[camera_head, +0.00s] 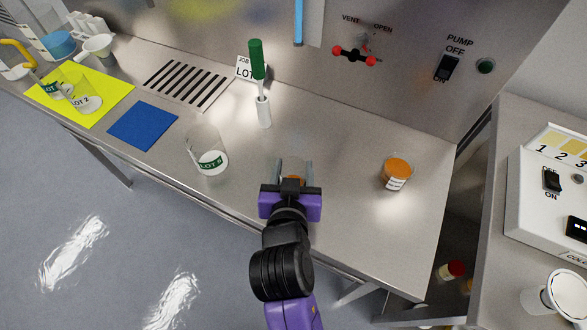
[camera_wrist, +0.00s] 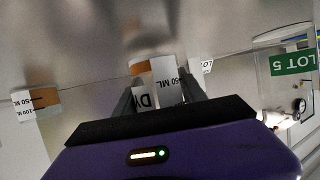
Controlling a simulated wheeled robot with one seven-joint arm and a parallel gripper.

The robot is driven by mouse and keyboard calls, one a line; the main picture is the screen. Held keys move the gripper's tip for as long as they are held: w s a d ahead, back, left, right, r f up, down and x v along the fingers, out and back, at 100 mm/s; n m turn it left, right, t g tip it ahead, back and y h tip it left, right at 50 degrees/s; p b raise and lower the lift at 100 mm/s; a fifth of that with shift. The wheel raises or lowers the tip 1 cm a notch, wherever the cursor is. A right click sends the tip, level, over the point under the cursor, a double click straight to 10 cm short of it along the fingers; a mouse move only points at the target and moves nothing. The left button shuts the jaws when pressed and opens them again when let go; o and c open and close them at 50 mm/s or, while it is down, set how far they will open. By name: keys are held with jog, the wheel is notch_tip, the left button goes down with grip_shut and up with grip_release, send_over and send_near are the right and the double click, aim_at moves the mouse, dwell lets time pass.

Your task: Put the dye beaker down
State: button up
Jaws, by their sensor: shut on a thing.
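The dye beaker (camera_head: 294,168) is a small clear beaker with orange contents, between the fingers of my gripper (camera_head: 292,176) over the front part of the steel bench (camera_head: 340,205). In the wrist view my gripper (camera_wrist: 158,92) is shut around the dye beaker (camera_wrist: 166,76). Its white label there reads "DY" and "50 ML", partly hidden by the fingers. I cannot tell whether its base touches the bench.
Another beaker with orange contents (camera_head: 397,172) stands to the right. A LOT 5 beaker (camera_head: 206,155) stands to the left, near a blue mat (camera_head: 143,125) and a yellow mat (camera_head: 98,115). A green-handled tool (camera_head: 257,60) stands behind in a white holder (camera_head: 264,110). Bench around my gripper is clear.

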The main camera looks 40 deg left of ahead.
jog(key=shift+f, duration=0.3)
jog(key=shift+f, duration=0.15)
jog(key=o, duration=1.4)
jog(key=shift+c, duration=0.2)
jog(key=shift+r, duration=0.25)
jog(key=v, duration=1.2)
jog(key=shift+f+b, duration=0.2)
jog(key=shift+b, duration=0.2)
